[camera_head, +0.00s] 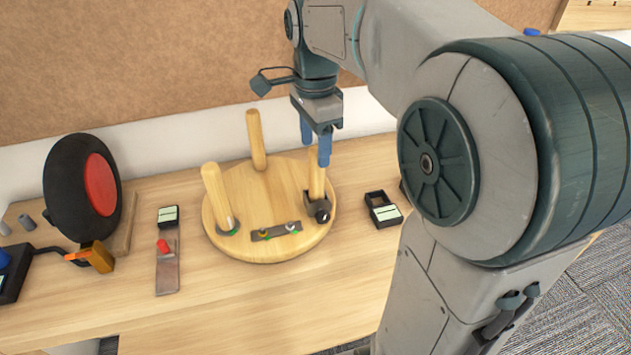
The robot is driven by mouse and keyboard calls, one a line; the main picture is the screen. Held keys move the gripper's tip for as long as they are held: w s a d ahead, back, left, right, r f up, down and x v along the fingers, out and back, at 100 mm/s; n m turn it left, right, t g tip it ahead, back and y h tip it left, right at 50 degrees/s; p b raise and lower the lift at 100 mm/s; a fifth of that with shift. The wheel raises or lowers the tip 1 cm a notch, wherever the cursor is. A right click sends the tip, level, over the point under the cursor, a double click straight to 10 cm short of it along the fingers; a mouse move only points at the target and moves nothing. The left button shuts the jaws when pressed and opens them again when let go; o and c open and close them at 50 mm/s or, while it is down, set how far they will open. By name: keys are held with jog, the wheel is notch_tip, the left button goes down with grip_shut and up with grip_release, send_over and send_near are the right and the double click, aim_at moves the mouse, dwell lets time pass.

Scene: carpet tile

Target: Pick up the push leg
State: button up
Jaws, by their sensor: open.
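A round wooden disc (225,246) lies on the table with wooden legs standing up from it. One leg (256,139) stands at the back, one leg (215,193) stands at the left and leans a little, and one leg (316,181) stands at the right by a dark bracket. Which of them is the push leg I cannot tell. My gripper (316,150) is open with blue fingers pointing down, over the top of the right leg. One finger overlaps that leg in the picture; I cannot tell whether they touch.
A dark strip with small fittings (275,231) lies on the disc. A small black box (382,209) sits right. The front of the table (240,310) is clear.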

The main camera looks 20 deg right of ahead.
aim_at(316, 165)
jog(key=f, duration=0.5)
jog(key=shift+s+f, duration=0.15)
jog(key=shift+s, duration=0.05)
jog(key=shift+d, duration=0.1)
jog(key=c, duration=1.1)
